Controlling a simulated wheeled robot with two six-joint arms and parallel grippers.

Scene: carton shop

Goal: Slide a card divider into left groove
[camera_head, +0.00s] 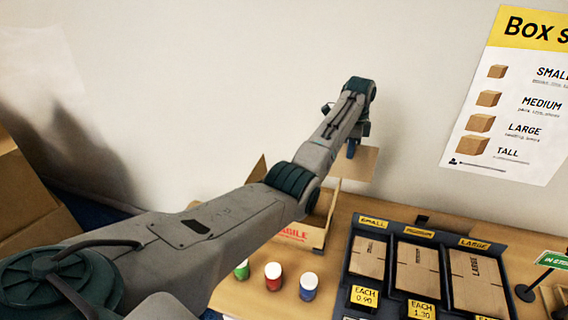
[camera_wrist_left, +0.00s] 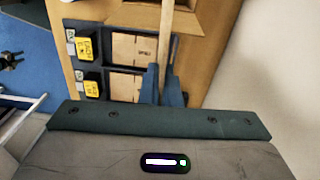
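The card divider (camera_head: 364,164) is a thin tan sheet hanging above the right part of the open carton (camera_head: 314,237). My left gripper (camera_head: 352,149) is shut on it, and the fingertips partly overlap it. In the left wrist view the divider (camera_wrist_left: 167,40) shows nearly edge-on, running up from between the blue fingers of the left gripper (camera_wrist_left: 163,84). The carton stands on the table with its flaps up and red lettering on its front. My left arm hides much of it, and its grooves cannot be made out. My right gripper is not in view.
A dark rack (camera_head: 393,233) of small, medium and large flat cartons stands right of the carton. Green, red (camera_head: 273,277) and blue (camera_head: 308,286) jars stand in front of it. A small green sign (camera_head: 551,259) is at far right. The wall rises behind the table.

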